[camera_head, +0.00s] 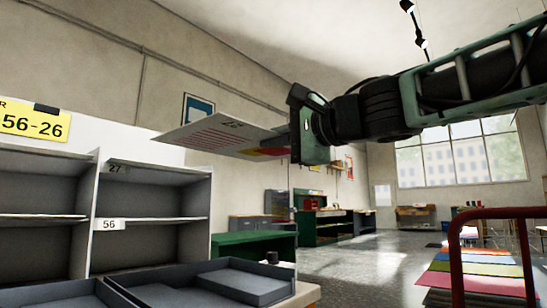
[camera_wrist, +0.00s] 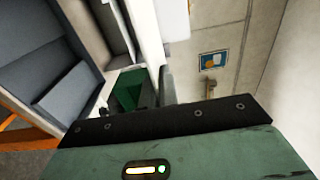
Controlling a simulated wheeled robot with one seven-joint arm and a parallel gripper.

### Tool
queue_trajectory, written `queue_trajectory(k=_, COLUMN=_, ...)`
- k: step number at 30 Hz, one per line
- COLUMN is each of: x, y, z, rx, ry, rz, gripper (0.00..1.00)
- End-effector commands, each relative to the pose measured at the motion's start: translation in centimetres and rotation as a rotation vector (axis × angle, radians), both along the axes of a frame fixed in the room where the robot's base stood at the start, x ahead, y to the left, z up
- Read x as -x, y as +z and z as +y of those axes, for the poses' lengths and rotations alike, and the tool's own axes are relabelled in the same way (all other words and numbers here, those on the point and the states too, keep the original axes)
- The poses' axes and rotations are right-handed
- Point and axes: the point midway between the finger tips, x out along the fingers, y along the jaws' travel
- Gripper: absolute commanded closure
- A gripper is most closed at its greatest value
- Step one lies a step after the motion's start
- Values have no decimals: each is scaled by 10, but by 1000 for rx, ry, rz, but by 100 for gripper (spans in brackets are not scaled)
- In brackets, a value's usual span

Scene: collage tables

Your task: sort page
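My gripper (camera_head: 287,137) is raised in front of the wall and shut on the page (camera_head: 215,134). The page is a pale sheet with red stripes, a coloured patch near the gripper and dark characters that I cannot read surely. It sticks out to the left, nearly flat, above and apart from the grey shelf unit (camera_head: 92,215).
Dark grey trays (camera_head: 240,282) lie on the table below the shelves. A red rail (camera_head: 460,255) and a stack of coloured sheets (camera_head: 480,273) are at the lower right. Green cabinets (camera_head: 255,243) stand farther back. The floor (camera_head: 365,270) between them is clear.

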Motion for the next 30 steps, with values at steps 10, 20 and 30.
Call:
queue_trajectory(k=10, x=0, y=2, z=0, rx=3, ry=1, rz=-3, gripper=100)
queue_trajectory(k=20, x=1, y=5, z=1, rx=-27, ry=2, rz=35, gripper=100)
queue_trajectory(k=30, x=1, y=8, z=1, rx=-201, ry=4, rz=263, gripper=100)
